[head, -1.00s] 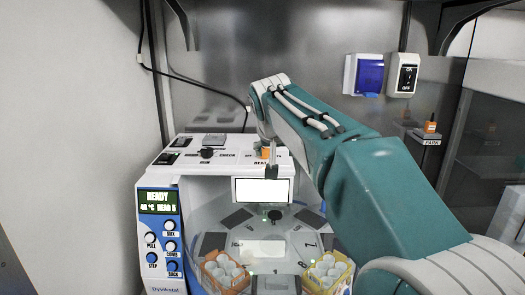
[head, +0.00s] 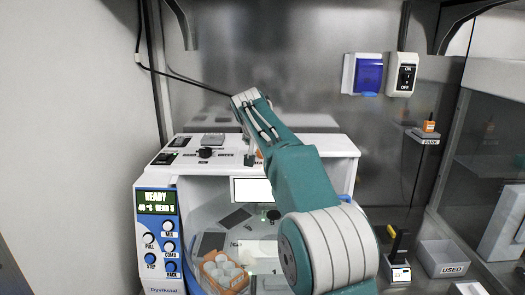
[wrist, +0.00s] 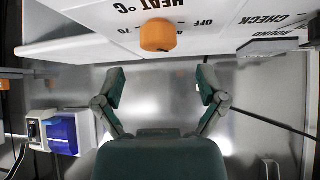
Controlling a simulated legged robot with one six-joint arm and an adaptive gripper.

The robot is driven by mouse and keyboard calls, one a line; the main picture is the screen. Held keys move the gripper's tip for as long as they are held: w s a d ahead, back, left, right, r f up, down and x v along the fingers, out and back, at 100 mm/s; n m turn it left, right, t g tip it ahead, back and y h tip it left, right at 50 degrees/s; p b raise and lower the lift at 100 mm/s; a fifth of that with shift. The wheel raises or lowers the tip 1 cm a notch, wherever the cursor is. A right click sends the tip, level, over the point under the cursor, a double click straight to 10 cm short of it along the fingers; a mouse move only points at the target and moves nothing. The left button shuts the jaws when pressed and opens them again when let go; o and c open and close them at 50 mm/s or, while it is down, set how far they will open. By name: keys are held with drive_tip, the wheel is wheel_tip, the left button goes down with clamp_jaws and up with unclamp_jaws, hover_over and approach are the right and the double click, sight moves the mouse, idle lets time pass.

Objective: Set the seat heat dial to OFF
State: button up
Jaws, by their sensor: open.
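The heat dial is an orange knob (wrist: 158,36) on the white top panel of the machine, at the top centre of the wrist view. Print around it reads upside down: "HEAT °C", with "OFF" to its right and "70" to its left. I cannot tell which mark the knob points at. My gripper (wrist: 162,76) is open and empty, its two fingers apart on either side below the knob in that view, not touching it. In the head view my arm hides the dial, and the fingertips are not clear.
The white machine (head: 325,147) has a black knob (head: 206,152) and switches on its top panel. A screen (head: 156,202) reads READY. An orange rack of tubes (head: 222,272) sits below. A blue-covered socket (head: 367,75) and ON/OFF switch (head: 403,73) are on the wall. A USED bin (head: 450,258) stands right.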

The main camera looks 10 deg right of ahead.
drive_tip(key=x, duration=0.5)
drive_tip(key=shift+w+d+f, duration=0.1)
drive_tip(key=shift+w+f, duration=0.1)
drive_tip(key=shift+w, duration=0.05)
drive_tip(key=c, duration=1.1)
